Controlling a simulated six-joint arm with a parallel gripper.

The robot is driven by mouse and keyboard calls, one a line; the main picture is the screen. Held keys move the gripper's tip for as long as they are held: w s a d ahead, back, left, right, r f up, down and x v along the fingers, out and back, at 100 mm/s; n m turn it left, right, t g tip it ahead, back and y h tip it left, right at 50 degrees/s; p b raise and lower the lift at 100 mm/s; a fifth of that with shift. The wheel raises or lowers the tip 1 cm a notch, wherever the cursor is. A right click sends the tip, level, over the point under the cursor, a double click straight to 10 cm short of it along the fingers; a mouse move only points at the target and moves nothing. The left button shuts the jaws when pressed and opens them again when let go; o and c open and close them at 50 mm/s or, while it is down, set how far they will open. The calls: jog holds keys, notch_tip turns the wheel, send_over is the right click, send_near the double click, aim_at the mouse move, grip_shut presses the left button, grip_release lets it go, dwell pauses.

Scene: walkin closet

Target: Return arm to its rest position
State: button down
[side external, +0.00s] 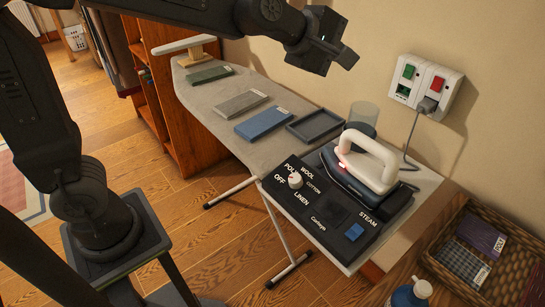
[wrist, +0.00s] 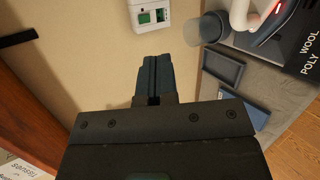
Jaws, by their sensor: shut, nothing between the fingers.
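My gripper (side external: 341,52) is at the top of the side external view, raised in the air above the ironing board and near the beige wall. In the wrist view, my gripper (wrist: 152,78) has its fingers together with nothing between them. My arm stretches from the base stand at the left across the top of the side external view. No fingertip touches anything that I can see.
Below stands an ironing board (side external: 198,92) with folded cloths, a dark tray (side external: 315,125), a clear cup (side external: 363,115) and an iron (side external: 372,165) with a red light on a dial panel. A wall outlet (side external: 428,86) and wicker basket (side external: 435,262) are at the right.

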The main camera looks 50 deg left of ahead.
jog(key=s+a+f+m+g+y, duration=0.1)
jog(key=s+a+f+m+g, duration=0.1)
jog(key=s+m, duration=0.4)
jog(key=s+a+f+m+g+y, duration=0.1)
jog(key=s+a+f+m+g, duration=0.1)
jog(key=s, duration=0.9)
jog(key=s+a+f+m+g+y, duration=0.1)
jog(key=s+a+f+m+g, duration=0.1)
jog(key=s+a+f+m, duration=0.2)
jog(key=s+a+m, duration=0.2)
jog(key=s+m, duration=0.2)
jog(key=m, duration=0.1)
jog(key=shift+s+m, duration=0.15)
jog(key=shift+m, duration=0.15)
jog(key=shift+f, duration=0.1)
